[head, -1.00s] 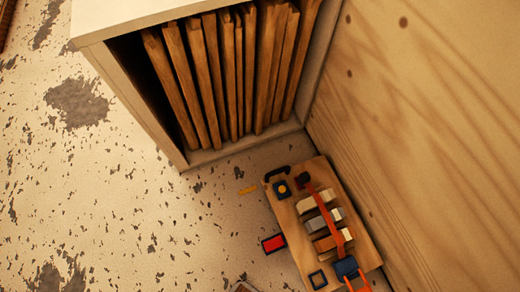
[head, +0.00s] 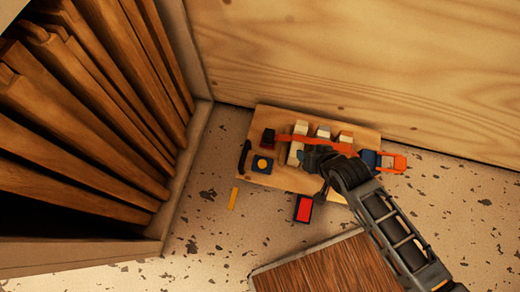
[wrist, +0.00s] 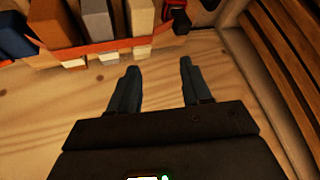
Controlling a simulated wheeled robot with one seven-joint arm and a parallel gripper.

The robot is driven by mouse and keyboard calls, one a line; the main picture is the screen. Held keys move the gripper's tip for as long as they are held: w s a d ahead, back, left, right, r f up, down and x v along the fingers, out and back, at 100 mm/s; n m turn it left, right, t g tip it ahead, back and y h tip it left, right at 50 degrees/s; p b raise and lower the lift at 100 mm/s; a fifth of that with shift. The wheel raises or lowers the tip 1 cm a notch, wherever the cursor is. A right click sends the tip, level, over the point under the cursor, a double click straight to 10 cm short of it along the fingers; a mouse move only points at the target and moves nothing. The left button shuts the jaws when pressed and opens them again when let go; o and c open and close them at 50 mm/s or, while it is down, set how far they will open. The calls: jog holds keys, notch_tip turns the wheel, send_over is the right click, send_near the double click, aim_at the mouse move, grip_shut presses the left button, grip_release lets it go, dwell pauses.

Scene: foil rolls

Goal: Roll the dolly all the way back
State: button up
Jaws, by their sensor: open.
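The dolly (head: 278,180) is a flat wooden board on the floor along the plywood wall. I cannot tell whether the fingers touch anything.
A cabinet (head: 208,85) of upright wooden boards stands at left, meeting the plywood wall (head: 350,50). A red and black block (head: 304,208) and a yellow strip (head: 233,198) lie on the floor in front. A brown wooden surface (head: 320,268) fills the bottom middle.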

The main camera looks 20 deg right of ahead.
jog(key=w+a+f+m+g+b, duration=0.25)
jog(key=w+a+f+b, duration=0.25)
jog(key=w+a+f, duration=0.3)
jog(key=g+y+b, duration=0.2)
jog(key=g+b, duration=0.1)
jog(key=b, duration=0.1)
send_near(245, 154)
jog(key=f, duration=0.1)
jog(key=shift+m, duration=0.25)
jog(key=b+x, duration=0.3)
jog(key=x, duration=0.4)
jog(key=shift+w+a+f+b, duration=0.15)
jog(key=shift+a+f+b, duration=0.1)
jog(key=shift+f+b, duration=0.15)
jog(key=shift+r, duration=0.1)
jog(key=shift+c, duration=0.4)
grip_shut()
